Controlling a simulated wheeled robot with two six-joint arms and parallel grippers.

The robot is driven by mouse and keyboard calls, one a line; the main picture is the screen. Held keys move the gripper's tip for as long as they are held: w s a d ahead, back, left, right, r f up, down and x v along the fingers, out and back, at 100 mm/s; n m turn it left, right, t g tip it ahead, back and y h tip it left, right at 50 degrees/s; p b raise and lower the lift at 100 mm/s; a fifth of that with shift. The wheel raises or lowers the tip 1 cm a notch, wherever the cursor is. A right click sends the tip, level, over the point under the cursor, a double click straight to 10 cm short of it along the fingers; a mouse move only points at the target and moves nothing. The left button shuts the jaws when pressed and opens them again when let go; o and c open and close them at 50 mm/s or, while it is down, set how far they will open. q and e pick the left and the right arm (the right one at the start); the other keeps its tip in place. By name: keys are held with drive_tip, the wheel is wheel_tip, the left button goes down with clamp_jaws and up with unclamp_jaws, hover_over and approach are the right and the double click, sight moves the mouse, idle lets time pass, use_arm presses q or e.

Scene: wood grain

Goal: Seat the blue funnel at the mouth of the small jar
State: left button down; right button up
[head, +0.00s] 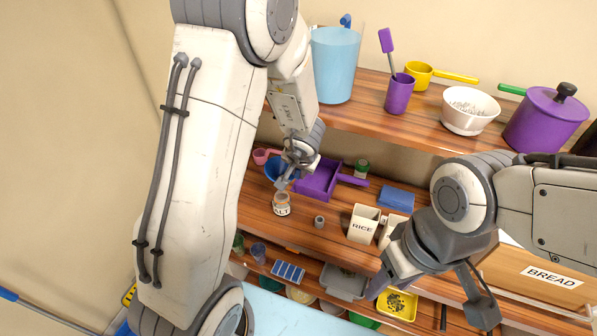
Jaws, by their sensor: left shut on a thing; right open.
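The blue funnel (273,170) shows partly behind my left gripper (287,181), which is shut on it above the middle shelf; the arm hides part of it. A small jar (281,205) with a pale label stands upright on that shelf, just below the gripper in the picture. The funnel appears apart from the jar, up and to its left. Whether the gripper's tips touch the jar is too small to tell. My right gripper (430,298) is open and empty at the lower right, in front of the shelves.
A pink cup (261,156), a small grey cup (319,222), a green-lidded jar (361,168), a RICE box (362,224) and a blue box (396,199) share the shelf. A BREAD box (525,285) is at the right.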

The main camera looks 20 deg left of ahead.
use_arm(q)
drive_tip(key=shift+a+f+h+b, duration=0.45)
drive_tip(key=shift+f+h+b, duration=0.2)
drive_tip(key=shift+h+b, duration=0.15)
drive_tip(key=shift+a+f+h+b, duration=0.1)
drive_tip(key=shift+f+h+b, duration=0.35)
drive_tip(key=shift+h, duration=0.05)
use_arm(e)
drive_tip(key=shift+f, duration=0.9)
drive_tip(key=shift+f, duration=0.15)
use_arm(q)
drive_tip(key=shift+f+b, duration=1.6)
drive_tip(key=shift+b, duration=0.25)
use_arm(e)
drive_tip(key=shift+f, duration=1.7)
use_arm(q)
drive_tip(key=c, duration=0.7)
unclamp_jaws()
drive_tip(key=shift+r, duration=0.1)
use_arm(e)
drive_tip(key=shift+r, duration=0.1)
